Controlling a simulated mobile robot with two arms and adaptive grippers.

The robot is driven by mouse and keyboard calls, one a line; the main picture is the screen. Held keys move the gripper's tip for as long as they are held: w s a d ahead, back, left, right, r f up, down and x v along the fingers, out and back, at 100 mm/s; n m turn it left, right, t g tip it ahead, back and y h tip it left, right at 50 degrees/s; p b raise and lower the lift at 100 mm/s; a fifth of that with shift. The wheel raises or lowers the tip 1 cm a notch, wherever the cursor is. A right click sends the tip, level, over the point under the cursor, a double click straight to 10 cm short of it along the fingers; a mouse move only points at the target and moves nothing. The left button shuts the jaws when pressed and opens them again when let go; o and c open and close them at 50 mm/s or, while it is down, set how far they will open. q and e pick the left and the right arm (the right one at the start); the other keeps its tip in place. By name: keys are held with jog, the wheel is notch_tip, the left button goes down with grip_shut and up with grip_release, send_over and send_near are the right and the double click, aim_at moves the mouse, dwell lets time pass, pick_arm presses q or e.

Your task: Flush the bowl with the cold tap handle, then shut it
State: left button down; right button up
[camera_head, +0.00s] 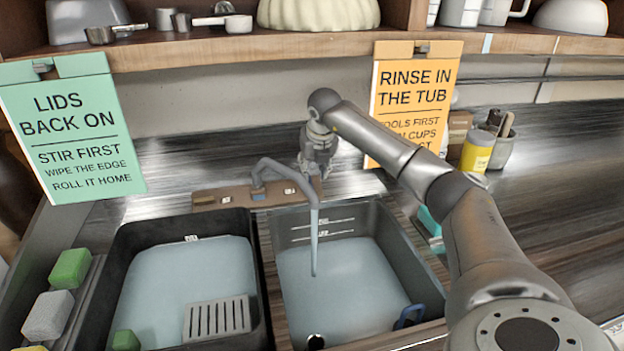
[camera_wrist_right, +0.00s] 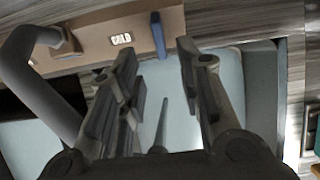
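The tap spout (camera_head: 275,167) arches over the right sink bowl (camera_head: 375,225), and a stream of water (camera_head: 314,245) falls from it. Pale blue water (camera_head: 340,285) stands in this bowl, below the marks on its back wall. My right gripper (camera_head: 318,172) is at the tap panel, right of the spout. In the right wrist view its fingers (camera_wrist_right: 156,65) are open. The blue cold tap handle (camera_wrist_right: 158,35) is just beyond and between the fingertips, beside the COLD label (camera_wrist_right: 121,39); I see no contact. In the head view the gripper hides the handle. My left gripper is out of view.
A dark tub (camera_head: 133,245) with cloudy water and a pale grate (camera_head: 217,318) is left of the bowl. Green and grey sponges (camera_head: 70,268) line its left side. Hanging signs (camera_head: 75,130) and a shelf edge (camera_head: 280,47) are behind. A yellow container (camera_head: 477,150) stands right.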

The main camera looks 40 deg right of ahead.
jog(key=shift+v, duration=1.75)
